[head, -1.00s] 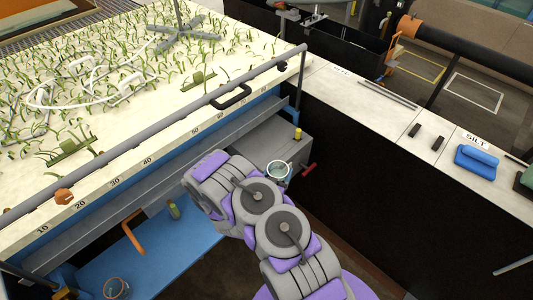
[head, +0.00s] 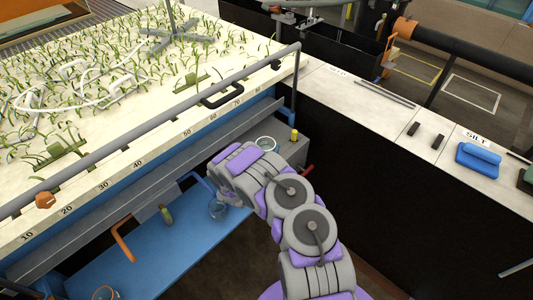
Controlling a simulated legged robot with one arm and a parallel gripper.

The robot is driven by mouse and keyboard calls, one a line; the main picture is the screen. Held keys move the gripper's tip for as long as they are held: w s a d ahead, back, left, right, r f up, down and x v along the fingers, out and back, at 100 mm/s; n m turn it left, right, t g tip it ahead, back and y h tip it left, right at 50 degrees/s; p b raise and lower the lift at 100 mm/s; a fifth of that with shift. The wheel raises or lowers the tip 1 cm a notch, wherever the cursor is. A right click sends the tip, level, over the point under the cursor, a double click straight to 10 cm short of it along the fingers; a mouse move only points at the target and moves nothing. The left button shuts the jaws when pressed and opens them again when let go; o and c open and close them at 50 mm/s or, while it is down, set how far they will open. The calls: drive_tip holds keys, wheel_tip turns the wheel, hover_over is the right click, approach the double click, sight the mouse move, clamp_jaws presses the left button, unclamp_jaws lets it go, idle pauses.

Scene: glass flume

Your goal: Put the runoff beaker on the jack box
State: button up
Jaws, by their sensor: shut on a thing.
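A clear beaker with a pale rim (head: 265,142), which I take to be the runoff beaker, shows just past my forearm, over the top of the grey jack box (head: 290,152). My gripper is at this beaker and shut on it, but its fingers are mostly hidden behind my own arm. The beaker's base is hidden, so I cannot tell whether it touches the box. The jack box has a yellow knob on top and a red handle at its right side.
Another glass vessel (head: 217,209) shows beside my arm over the blue shelf (head: 150,255). The planted flume bed's grey rail (head: 150,132) runs close on the left.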

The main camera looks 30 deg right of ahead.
drive_tip(key=f, duration=0.2)
drive_tip(key=shift+s+d+f+b, duration=0.1)
drive_tip(key=shift+d+f+b, duration=0.15)
drive_tip(key=shift+f+b, duration=0.15)
drive_tip(key=shift+a+f, duration=0.1)
drive_tip(key=shift+f, duration=0.05)
drive_tip(key=shift+a, duration=0.2)
drive_tip(key=o, duration=0.9)
drive_tip(key=shift+a, duration=0.1)
drive_tip(key=shift+o, duration=0.8)
drive_tip(key=p+v, duration=0.3)
drive_tip(key=v, duration=0.8)
drive_tip(key=shift+s+a, duration=0.25)
drive_tip(key=shift+s, duration=0.05)
